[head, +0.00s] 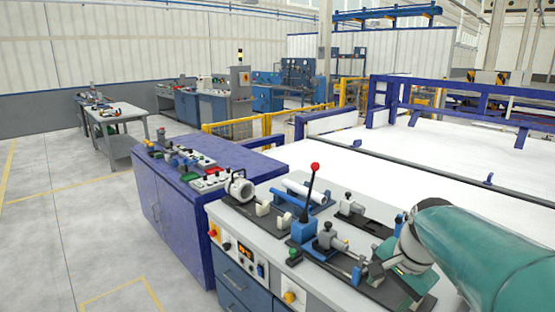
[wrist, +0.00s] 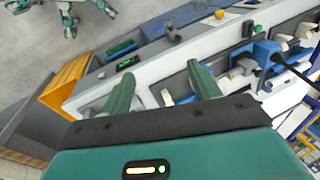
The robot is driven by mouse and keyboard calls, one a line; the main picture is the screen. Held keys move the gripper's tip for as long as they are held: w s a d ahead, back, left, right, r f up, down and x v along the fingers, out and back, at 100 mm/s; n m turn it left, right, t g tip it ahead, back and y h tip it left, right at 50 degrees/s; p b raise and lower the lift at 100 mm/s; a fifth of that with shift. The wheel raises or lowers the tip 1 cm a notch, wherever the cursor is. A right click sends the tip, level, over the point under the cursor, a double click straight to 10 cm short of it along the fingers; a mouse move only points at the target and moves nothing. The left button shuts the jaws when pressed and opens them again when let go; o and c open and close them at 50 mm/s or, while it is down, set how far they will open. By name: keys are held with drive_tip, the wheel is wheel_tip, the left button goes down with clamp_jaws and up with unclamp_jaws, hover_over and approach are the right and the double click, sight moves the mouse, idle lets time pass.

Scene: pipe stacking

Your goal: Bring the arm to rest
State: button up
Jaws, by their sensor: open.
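In the head view the fingers are hard to make out among the bench fittings.
A blue-railed white platform (head: 440,140) lies behind. Open floor (head: 60,230) is at left.

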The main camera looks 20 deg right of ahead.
drive_tip(key=s+a+n+t, duration=0.1)
drive_tip(key=s+a+n, duration=0.2)
drive_tip(key=a+n, duration=0.4)
drive_tip(key=s+a+n+t, duration=0.1)
drive_tip(key=s+a+n, duration=0.3)
drive_tip(key=a+n, duration=0.3)
drive_tip(key=a, duration=0.5)
drive_tip(key=shift+a+r, duration=0.2)
drive_tip(key=shift+a, duration=0.15)
